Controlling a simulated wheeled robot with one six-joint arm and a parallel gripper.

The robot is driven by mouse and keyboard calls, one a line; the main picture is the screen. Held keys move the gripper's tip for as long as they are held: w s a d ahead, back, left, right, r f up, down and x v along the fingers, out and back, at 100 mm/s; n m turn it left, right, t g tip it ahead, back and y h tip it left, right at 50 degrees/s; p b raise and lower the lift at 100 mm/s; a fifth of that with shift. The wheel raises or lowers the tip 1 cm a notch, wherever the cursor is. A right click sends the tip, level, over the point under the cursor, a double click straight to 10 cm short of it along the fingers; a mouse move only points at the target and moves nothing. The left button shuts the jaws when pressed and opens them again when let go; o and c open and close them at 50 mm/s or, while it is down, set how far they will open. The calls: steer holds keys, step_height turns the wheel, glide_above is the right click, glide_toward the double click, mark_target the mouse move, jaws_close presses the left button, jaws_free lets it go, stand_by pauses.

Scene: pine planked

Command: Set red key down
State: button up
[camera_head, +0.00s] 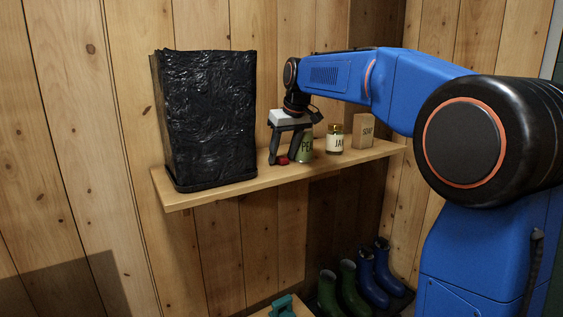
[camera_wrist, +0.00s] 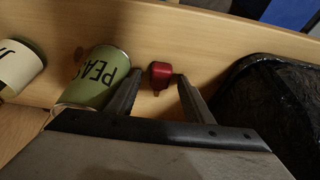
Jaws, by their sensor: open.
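The red key (camera_head: 283,160) rests on the wooden shelf (camera_head: 215,194), between the black bin and the green can. In the wrist view the red key (camera_wrist: 160,74) shows its rounded red head, with a short narrow part below it. My gripper (camera_head: 281,162) is open and points down at the shelf. In the wrist view my gripper's (camera_wrist: 157,80) two fingers stand on either side of the key, with gaps between them and it. The fingers look apart from the key; their exact height above the shelf is hard to tell.
A green can marked PEA (camera_head: 305,145) stands close beside one finger. A jam jar (camera_head: 334,139) and a soap box (camera_head: 363,131) are farther right. A tall black bin (camera_head: 211,117) stands on the left. Boots (camera_head: 348,287) are on the floor below.

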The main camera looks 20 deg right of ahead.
jaws_close()
